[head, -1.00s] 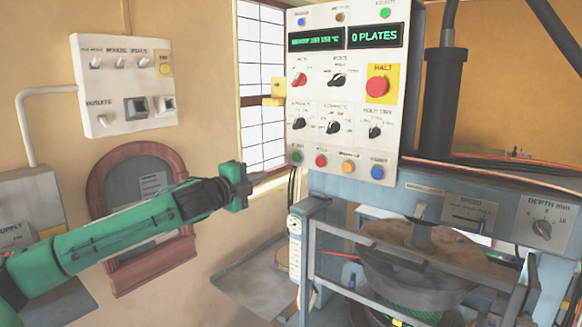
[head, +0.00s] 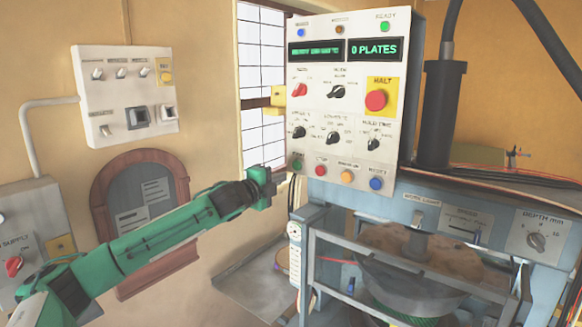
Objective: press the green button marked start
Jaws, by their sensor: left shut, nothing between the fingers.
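The green button (head: 297,164) is at the left end of the bottom row on the white control panel (head: 353,100). Its label is too small to read. My left gripper (head: 272,187) is shut and empty. In the picture it is just left of and below the green button, with a small gap between them. My right gripper is not in view.
To the right of the green button sit a red button (head: 320,170), an orange button (head: 347,177) and a blue button (head: 376,183). A red HALT button (head: 376,99) is higher up. A metal guard frame (head: 400,262) stands below the panel. A switch box (head: 125,97) hangs on the left wall.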

